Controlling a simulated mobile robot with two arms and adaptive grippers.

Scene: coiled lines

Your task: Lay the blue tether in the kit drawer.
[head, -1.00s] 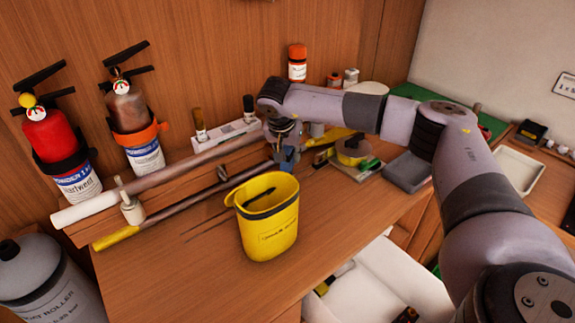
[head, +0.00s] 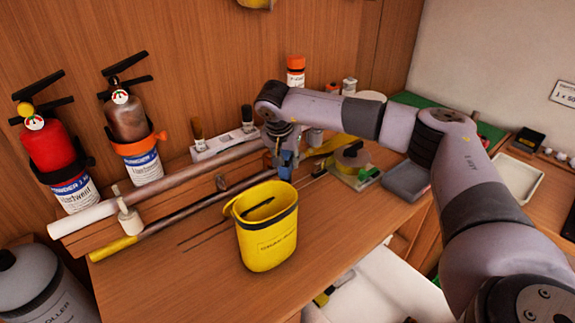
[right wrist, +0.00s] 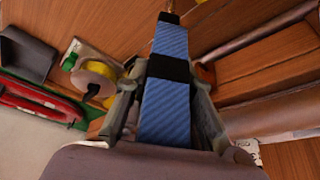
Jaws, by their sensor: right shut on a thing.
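My right gripper (head: 286,162) is above the back of the wooden worktop, behind the yellow bucket. It is shut on the blue tether (head: 287,168), a flat folded strap with a dark band. In the right wrist view the tether (right wrist: 166,105) runs between the two fingers and out past their tips. An open white drawer (head: 385,277) below the worktop's front edge may be the kit drawer; its near part is cut off. My left gripper is not in view.
The yellow bucket (head: 268,238) stands between my gripper and the front edge. Long poles (head: 150,232) lie at left, below two extinguishers (head: 58,165). A tape roll (head: 352,160) and a grey tray (head: 406,180) are at right. The worktop's front left is clear.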

